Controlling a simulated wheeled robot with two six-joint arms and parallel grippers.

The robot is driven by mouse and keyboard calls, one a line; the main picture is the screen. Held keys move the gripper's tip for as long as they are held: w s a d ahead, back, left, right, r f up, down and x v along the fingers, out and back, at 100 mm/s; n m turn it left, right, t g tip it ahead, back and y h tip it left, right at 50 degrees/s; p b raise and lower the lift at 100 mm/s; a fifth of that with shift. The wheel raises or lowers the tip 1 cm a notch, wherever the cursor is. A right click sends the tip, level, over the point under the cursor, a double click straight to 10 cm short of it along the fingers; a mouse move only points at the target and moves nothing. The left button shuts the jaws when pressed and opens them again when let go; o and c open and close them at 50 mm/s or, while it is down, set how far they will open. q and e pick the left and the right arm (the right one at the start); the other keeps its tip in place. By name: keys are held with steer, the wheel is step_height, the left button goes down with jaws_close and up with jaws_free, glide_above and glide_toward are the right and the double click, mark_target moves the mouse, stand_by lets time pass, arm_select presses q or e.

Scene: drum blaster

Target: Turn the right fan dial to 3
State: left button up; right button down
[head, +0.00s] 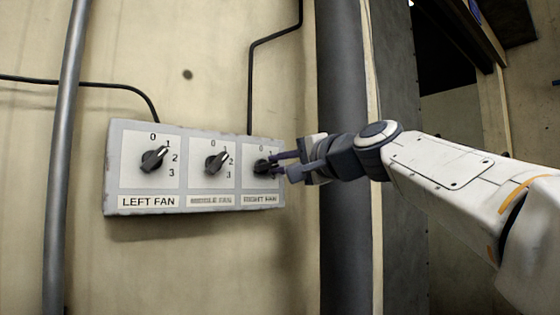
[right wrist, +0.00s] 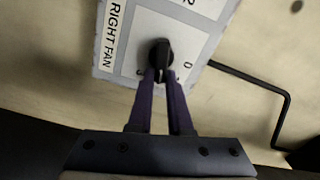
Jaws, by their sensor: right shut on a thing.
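The grey control box (head: 112,165) is fixed to the wall and carries three black dials. The right fan dial (head: 262,166) is above the label RIGHT FAN, and my right gripper (head: 274,164) reaches it from the right. In the right wrist view the dial (right wrist: 160,52) sits at the tips of the two dark fingers, and my right gripper (right wrist: 161,76) is shut on it. The fingers hide most of its scale, so I cannot tell the number it points to. My left gripper is not in view.
The left fan dial (head: 153,159) and middle fan dial (head: 216,162) sit left of my gripper on the same box. A grey pipe (head: 66,150) runs up the wall at left, and a thick dark column (head: 345,80) stands right of the box. Black cables (head: 250,85) run along the wall.

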steer(key=m, duration=0.2)
steer(key=f+m, duration=0.1)
steer(key=m, duration=0.1)
steer(key=shift+a+f+p, duration=0.1)
steer(key=shift+a+p, duration=0.05)
steer(key=shift+p, duration=0.15)
steer(key=m, duration=0.4)
steer(key=shift+s+a+f+p, duration=0.1)
steer(key=shift+f+p, duration=0.1)
steer(key=shift+p, duration=0.2)
steer(key=shift+m, duration=0.5)
steer(key=c, duration=1)
jaws_free()
steer(key=shift+o, duration=0.8)
steer(key=shift+s+r, duration=0.1)
steer(key=shift+a, duration=0.15)
steer(key=shift+d, duration=0.2)
